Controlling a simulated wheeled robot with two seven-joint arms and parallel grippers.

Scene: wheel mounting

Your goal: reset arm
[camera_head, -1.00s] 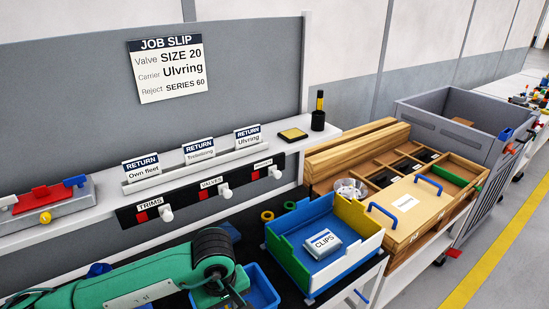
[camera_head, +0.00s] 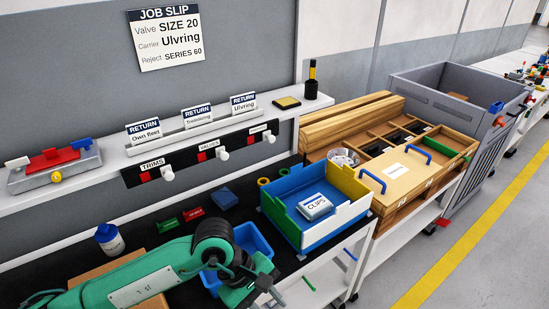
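My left arm comes in from the lower left, a green arm with a dark wrist joint. My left gripper (camera_head: 266,291) is at its end, at the bottom centre, low by the front edge of the black bench top. It points down and its fingertips are small and partly cut off, so I cannot tell whether it is open or shut. I see nothing clearly held in it. A blue bin (camera_head: 252,240) is just behind it, partly hidden by the wrist. My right gripper is not in view.
A blue, white and yellow box (camera_head: 342,217) holds a CLIPS pack (camera_head: 315,206). A wooden case (camera_head: 408,175) and a grey bin (camera_head: 440,85) stand right. A shelf (camera_head: 85,179) runs behind.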

